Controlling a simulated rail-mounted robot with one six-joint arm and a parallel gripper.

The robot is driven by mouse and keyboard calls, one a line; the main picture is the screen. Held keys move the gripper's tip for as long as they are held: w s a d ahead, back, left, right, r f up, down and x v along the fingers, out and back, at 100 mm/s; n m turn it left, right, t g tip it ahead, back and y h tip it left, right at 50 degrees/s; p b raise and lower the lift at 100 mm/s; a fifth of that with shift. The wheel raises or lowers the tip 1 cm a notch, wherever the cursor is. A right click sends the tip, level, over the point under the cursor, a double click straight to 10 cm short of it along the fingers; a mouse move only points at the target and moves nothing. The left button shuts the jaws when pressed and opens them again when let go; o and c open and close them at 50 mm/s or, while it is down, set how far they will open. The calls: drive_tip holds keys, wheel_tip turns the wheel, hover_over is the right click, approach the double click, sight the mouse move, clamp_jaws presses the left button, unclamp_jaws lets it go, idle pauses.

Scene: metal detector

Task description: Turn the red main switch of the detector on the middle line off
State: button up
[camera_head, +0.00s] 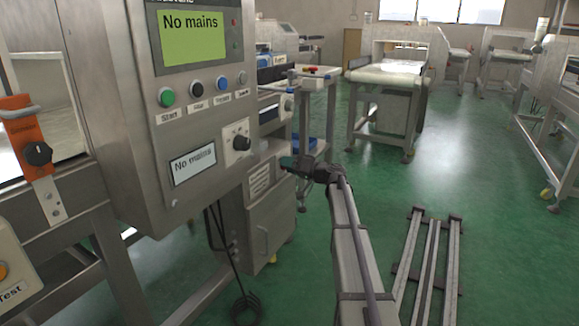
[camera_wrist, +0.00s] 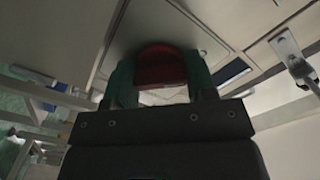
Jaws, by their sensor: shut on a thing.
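The red main switch (camera_wrist: 161,66) shows in the wrist view as a dark red rounded knob between the two green fingers of my gripper (camera_wrist: 160,82). The fingers are shut on it from both sides. In the head view my gripper (camera_head: 290,162) reaches the right side of the detector's grey lower cabinet (camera_head: 270,217), and the red switch is hidden there. The detector's control box (camera_head: 137,130) stands at the left. Its green screen (camera_head: 192,37) and its lower display (camera_head: 192,164) both read "No mains".
Green, black, blue and grey buttons (camera_head: 167,97) and a black rotary knob (camera_head: 242,143) sit on the control box. Black cables (camera_head: 222,250) hang below it. Other machines (camera_head: 390,75) stand further back. Floor rails (camera_head: 430,260) lie at the right, with open green floor around them.

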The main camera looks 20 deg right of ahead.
idle(0.4)
drive_tip(key=o, duration=0.9)
drive_tip(key=shift+o, duration=0.2)
drive_tip(key=v, duration=1.1)
